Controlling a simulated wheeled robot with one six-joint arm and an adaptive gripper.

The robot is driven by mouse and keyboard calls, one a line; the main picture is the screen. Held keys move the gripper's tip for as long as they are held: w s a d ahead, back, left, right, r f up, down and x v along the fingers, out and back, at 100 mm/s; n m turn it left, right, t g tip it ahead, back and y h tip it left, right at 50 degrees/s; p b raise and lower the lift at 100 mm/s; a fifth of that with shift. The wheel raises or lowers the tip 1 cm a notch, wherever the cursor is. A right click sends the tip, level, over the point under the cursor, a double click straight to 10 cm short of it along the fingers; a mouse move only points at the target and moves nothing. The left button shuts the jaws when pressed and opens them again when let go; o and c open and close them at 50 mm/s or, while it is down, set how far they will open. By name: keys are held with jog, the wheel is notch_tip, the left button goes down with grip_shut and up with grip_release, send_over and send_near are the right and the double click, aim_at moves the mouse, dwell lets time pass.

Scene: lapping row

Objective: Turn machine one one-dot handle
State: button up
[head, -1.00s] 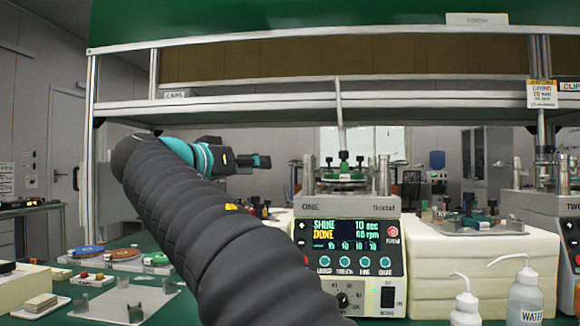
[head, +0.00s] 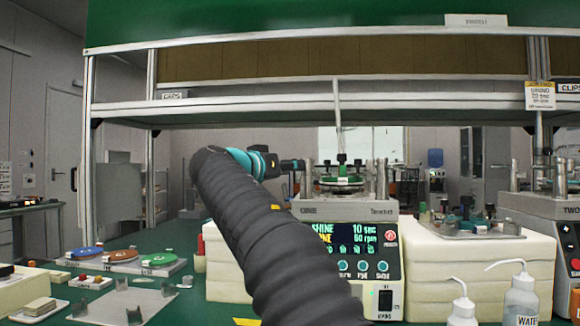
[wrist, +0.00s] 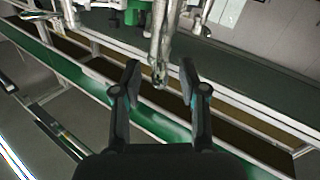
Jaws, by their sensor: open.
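Machine one (head: 375,212) stands at mid-right on the bench, its left part hidden behind my arm. On its top are a green disc (head: 341,181), a small green-and-black knob (head: 341,158) and metal posts. I cannot make out dots on any handle. My gripper (head: 297,165) is small in the head view, just left of the machine's top parts. In the wrist view my gripper (wrist: 159,80) is open, its two dark fingers spread. A shiny metal post (wrist: 160,45) shows beyond and between the fingertips; contact cannot be told.
A second machine (head: 548,215) stands at the far right. A cream block (head: 480,262) carrying fixtures and white bottles (head: 521,298) are right of machine one. A shelf (head: 250,109) spans above. Coloured discs (head: 120,256) lie on a tray at left.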

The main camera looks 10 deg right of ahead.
jog(key=shift+w+d, duration=0.15)
grip_shut()
